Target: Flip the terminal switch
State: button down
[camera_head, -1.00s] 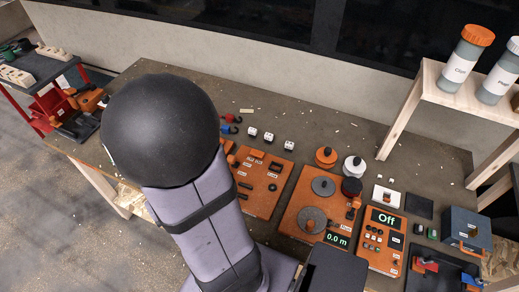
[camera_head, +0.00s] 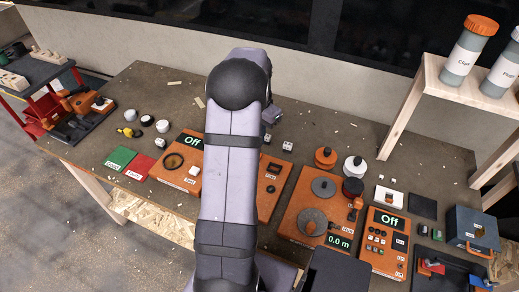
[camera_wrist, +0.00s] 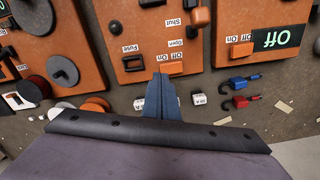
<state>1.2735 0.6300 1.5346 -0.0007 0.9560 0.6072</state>
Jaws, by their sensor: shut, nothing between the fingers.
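In the wrist view, my gripper (camera_wrist: 160,78) is shut and empty. Its tips are over the far edge of an orange panel (camera_wrist: 140,75), close beside an orange rocker switch (camera_wrist: 172,69) with On and Off labels. I cannot tell whether they touch it. The panel also carries Fuse, Open and Shut labels. My arm hides part of this panel in the head view (camera_head: 268,208). The panel to its left shows an Off display (camera_head: 193,140); in the wrist view it has another orange On/Off switch (camera_wrist: 242,48). I cannot read any label saying terminal.
To the right stand a panel with dials (camera_head: 300,215) and another panel with an Off display (camera_head: 386,218). A wooden shelf with jars (camera_head: 440,80) stands at the right.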

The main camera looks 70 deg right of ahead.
notch_tip(320, 180, up, 6)
jog(key=d+m, duration=0.1)
jog(key=m, duration=1.3)
jog(key=shift+w+d, duration=0.3)
jog(key=shift+w, duration=0.05)
jog(key=shift+r, duration=0.1)
notch_tip(320, 180, down, 14)
jog(key=p, duration=0.5)
